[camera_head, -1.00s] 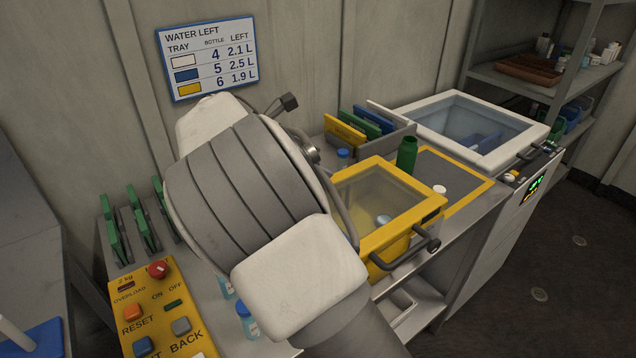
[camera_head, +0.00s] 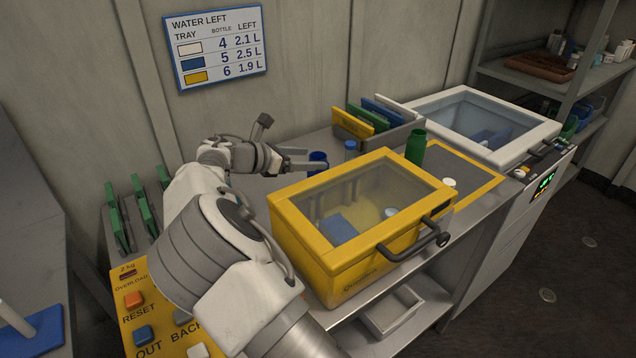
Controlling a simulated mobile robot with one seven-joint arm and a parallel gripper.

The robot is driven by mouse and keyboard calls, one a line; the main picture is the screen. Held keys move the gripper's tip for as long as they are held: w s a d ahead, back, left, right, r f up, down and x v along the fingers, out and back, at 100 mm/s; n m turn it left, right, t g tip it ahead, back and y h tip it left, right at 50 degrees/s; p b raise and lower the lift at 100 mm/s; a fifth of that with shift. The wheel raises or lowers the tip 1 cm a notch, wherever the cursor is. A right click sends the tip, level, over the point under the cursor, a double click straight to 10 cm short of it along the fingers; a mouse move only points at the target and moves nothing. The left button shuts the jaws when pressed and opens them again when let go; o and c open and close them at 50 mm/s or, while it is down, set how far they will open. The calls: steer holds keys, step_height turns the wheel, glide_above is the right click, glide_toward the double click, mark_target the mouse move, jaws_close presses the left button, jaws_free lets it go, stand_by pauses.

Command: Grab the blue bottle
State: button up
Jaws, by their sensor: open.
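A dark blue bottle (camera_head: 318,158) stands on the bench behind the yellow case, near the back wall. My gripper (camera_head: 308,160) is level, open and pointing right, with its fingertips at the bottle. One finger crosses in front of the bottle's lower part. I cannot tell whether the bottle is fully between the fingers or touched by them. A smaller clear bottle with a blue cap (camera_head: 350,149) stands just to its right, apart from the gripper.
The yellow case (camera_head: 305,255) with a clear lid is close in front of the gripper. A rack of coloured plates (camera_head: 395,137) is behind. A button panel (camera_head: 122,300) is at lower left.

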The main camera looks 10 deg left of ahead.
steer(key=x, duration=0.6)
steer(key=shift+w+d+f+b, duration=0.2)
steer(key=shift+w+b, duration=0.05)
steer(key=shift+b, duration=0.15)
steer(key=shift+s+f, duration=0.1)
jaws_close()
